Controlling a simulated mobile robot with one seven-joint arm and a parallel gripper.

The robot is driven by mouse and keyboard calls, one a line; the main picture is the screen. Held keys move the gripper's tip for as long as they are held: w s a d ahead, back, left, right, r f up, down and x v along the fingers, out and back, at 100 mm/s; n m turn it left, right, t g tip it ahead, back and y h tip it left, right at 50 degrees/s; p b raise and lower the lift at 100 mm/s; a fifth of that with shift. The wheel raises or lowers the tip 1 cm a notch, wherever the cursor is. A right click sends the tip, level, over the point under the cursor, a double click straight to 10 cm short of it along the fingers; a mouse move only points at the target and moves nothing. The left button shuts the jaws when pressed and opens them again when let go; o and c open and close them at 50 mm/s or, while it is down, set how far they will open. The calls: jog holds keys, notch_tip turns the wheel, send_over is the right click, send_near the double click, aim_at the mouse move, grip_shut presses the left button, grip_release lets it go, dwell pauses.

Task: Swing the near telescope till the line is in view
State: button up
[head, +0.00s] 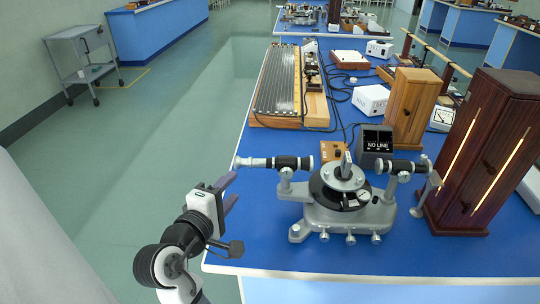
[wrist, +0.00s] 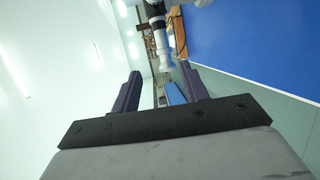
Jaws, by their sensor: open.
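The spectrometer (head: 345,215) stands on the near blue bench, with a round dark table and a silver prism holder in its middle. Its telescope (head: 275,162) is a black and silver tube on the left, its eyepiece end pointing left over the bench edge. The collimator (head: 400,167) is on the right, facing the wooden lamp cabinet. A small dark display (head: 376,146) reads "NO LINE". My gripper (head: 229,191) is open and empty, left of the telescope's eyepiece end and apart from it. In the wrist view the telescope (wrist: 160,42) shows beyond the gap between my fingers.
The tall dark wooden cabinet (head: 483,150) with glowing slits stands close at the right. Behind are a lighter wooden box (head: 414,108), a white box (head: 371,100), cables and a long ribbed apparatus (head: 279,82). The floor left of the bench is clear.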

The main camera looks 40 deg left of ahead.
aim_at(257, 166)
jog(key=p+x, duration=0.1)
jog(key=x, duration=0.8)
jog(key=p+x, duration=0.1)
jog(key=x, duration=0.3)
jog(key=shift+w+d+f+p, duration=0.25)
jog(key=shift+w+p, duration=0.05)
jog(key=shift+w, duration=0.1)
grip_shut()
